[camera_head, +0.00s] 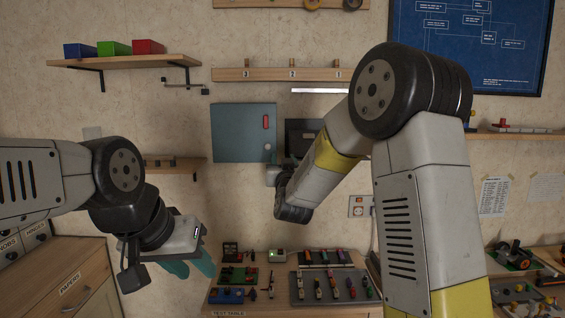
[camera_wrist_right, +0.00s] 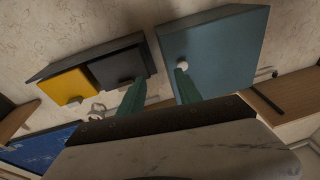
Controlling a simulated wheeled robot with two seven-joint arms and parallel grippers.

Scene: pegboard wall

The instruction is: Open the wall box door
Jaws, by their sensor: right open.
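The wall box is a grey-blue box with a flat door (camera_head: 240,133) on the wall; the door looks closed. It has a red mark near its upper right edge and a small pale knob (camera_head: 267,147) at its lower right. In the right wrist view the box (camera_wrist_right: 222,50) is at upper right, with its white knob (camera_wrist_right: 183,65) beside one green fingertip. My right gripper (camera_wrist_right: 160,77) is open, its fingers apart and empty; the knob is at the right finger's tip, and I cannot tell whether they touch. My left gripper (camera_head: 194,266) hangs low at the left, away from the box; its finger gap is unclear.
A dark box (camera_head: 300,128) is mounted right of the wall box; the wrist view shows a yellow part (camera_wrist_right: 66,86) on it. A peg rail (camera_head: 270,74) is above. A shelf (camera_head: 125,62) with coloured bins is upper left. A cluttered test table (camera_head: 235,309) stands below.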

